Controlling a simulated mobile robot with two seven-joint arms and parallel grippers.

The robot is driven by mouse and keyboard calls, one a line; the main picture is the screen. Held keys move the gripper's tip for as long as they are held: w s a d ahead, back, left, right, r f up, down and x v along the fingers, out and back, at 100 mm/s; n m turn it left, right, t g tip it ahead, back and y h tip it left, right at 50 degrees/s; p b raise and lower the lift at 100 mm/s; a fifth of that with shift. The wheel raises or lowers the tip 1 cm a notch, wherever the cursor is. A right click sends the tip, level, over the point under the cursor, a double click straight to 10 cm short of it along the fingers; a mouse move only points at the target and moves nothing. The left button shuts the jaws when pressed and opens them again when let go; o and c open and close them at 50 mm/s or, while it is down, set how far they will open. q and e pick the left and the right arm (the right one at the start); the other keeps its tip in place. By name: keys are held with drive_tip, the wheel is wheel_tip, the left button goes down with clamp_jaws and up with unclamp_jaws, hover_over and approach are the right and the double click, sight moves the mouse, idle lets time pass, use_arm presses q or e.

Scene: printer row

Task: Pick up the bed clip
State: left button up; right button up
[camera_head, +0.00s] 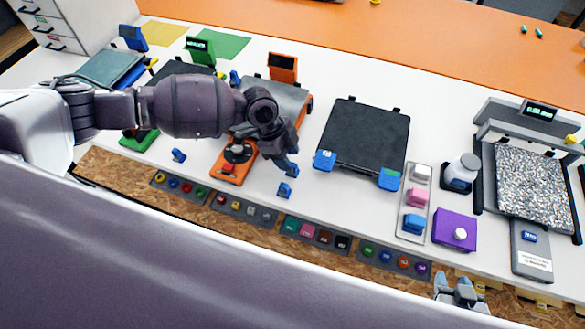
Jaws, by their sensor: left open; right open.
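Several blue clips are in view. One blue clip (284,190) stands on the white table just in front of my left gripper (288,160). Another small blue piece (293,170) shows right at that gripper's fingertips; I cannot tell whether they touch it. Two more blue clips sit on the front corners of the dark print bed, at its left corner (324,160) and right corner (389,179). A further blue clip (178,155) lies to the left. My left gripper is open, low over the table. My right gripper (460,284) is open and empty near the front edge.
The dark print bed (365,135) lies right of my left gripper. An orange-based tool (232,167) is close on its left. A grey tray of coloured blocks (404,228), a white bottle (463,170) and a purple box (455,232) stand right. Spool bins line the front.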

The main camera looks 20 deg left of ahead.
use_arm(q)
drive_tip(key=shift+x, duration=1.75)
drive_tip(key=c, duration=0.8)
drive_tip(key=shift+r, duration=0.1)
